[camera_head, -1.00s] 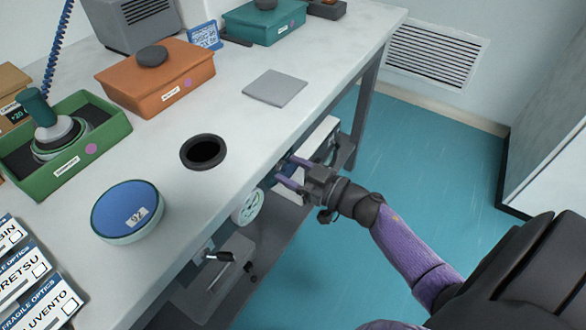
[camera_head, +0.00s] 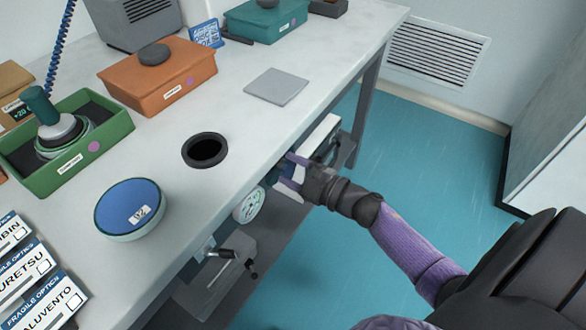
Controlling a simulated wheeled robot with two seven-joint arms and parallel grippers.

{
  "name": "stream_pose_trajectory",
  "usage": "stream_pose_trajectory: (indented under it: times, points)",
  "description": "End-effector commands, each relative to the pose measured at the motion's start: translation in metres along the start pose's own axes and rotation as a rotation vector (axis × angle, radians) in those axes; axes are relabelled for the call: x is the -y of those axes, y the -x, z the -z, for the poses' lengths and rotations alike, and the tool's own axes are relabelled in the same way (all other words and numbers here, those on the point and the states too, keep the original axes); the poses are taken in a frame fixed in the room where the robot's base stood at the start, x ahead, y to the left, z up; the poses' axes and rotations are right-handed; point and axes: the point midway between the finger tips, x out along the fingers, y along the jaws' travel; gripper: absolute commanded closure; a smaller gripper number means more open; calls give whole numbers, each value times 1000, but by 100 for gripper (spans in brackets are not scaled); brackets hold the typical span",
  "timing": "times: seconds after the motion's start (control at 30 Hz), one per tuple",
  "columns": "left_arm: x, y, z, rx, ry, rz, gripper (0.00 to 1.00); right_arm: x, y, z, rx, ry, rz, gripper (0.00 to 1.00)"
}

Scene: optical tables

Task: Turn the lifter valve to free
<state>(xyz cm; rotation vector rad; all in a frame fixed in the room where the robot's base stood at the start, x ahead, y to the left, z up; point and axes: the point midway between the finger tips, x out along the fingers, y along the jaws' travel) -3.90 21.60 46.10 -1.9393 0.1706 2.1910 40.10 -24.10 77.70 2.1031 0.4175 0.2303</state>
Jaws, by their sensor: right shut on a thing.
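My right gripper (camera_head: 291,171) reaches under the front edge of the table from the right, at the end of my purple arm. Its fingers are shut on a small part there, which looks like the lifter valve; the fingers and the table edge hide most of it, so its setting cannot be read. A round pale dial (camera_head: 250,205) with green marks sits just left of the gripper, below the table edge. My left gripper is not in view.
The white table (camera_head: 225,95) carries a round black-rimmed hole (camera_head: 205,150), a blue-topped round piece (camera_head: 130,208), a green tray (camera_head: 95,128), an orange box (camera_head: 190,82) and a grey plate (camera_head: 276,86). A dark-handled clamp-like part (camera_head: 222,254) sits below the edge. Blue floor at right is clear.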

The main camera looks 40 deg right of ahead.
Motion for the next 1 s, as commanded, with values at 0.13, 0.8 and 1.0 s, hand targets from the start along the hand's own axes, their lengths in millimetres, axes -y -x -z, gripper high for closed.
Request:
stream_pose_trajectory:
  times: [0.13, 0.8, 1.0]
  points:
    - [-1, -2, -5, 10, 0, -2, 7, 2, 0, -1, 2, 132, 2, 97]
    - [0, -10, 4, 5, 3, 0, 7, 3, 0, -1, 0, 543, 3, 97]
    - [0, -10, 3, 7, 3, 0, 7, 3, 0, -1, 0, 575, 3, 97]
